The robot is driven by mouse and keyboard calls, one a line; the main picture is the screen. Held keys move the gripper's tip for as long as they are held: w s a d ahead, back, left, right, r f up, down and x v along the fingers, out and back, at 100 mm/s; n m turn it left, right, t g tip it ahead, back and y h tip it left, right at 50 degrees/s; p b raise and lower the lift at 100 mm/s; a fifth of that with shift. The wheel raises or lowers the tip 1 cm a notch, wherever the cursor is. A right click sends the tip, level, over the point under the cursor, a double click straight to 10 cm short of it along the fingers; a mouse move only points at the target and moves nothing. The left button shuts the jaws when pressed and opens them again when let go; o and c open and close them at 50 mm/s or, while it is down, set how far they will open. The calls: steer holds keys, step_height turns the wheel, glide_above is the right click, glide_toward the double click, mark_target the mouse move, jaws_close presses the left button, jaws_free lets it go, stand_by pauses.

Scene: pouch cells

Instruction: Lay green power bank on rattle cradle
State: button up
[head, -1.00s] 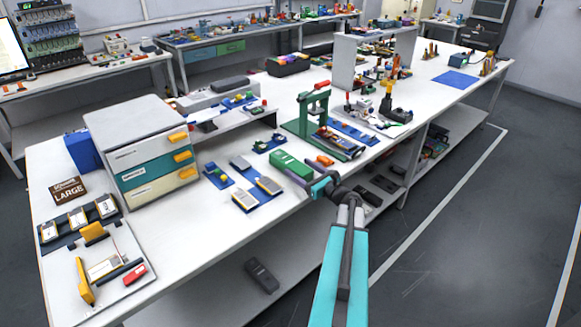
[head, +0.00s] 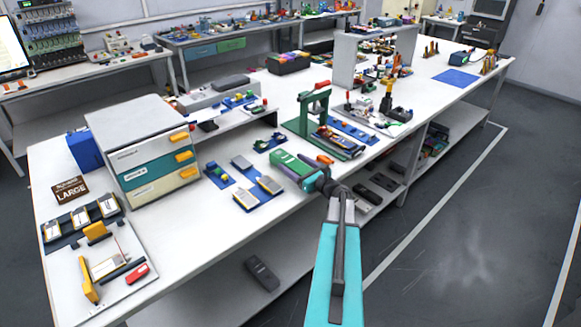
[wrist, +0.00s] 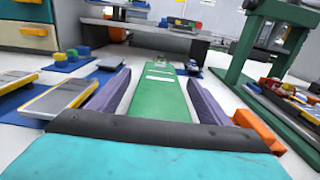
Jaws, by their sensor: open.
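The green power bank (head: 287,158) lies on the white table in front of the green press frame. It has pale labels and also shows in the wrist view (wrist: 160,103). My gripper (wrist: 158,76) is open, with one purple finger along each side of the power bank. A narrow gap shows at each side. I cannot tell for sure which fixture is the rattle cradle; a blue pad with coloured blocks (head: 218,174) left of the power bank may be it.
An orange block (wrist: 258,130) lies close to the right finger. The green press frame (head: 312,108) stands behind to the right. Grey-and-yellow cells lie on a blue mat (head: 246,204) at left. A drawer cabinet (head: 142,150) stands farther left. Some white table shows at front left.

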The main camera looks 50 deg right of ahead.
steer(key=c, duration=1.4)
steer(key=shift+r, duration=0.15)
steer(key=shift+r+b, duration=0.45)
steer(key=shift+r, duration=0.65)
steer(key=s+r+b, duration=0.2)
steer(key=s+b, duration=0.1)
steer(key=s, duration=1.3)
steer(key=shift+a+r, duration=0.3)
steer(key=shift+a, duration=0.05)
steer(key=shift+w+a, duration=0.1)
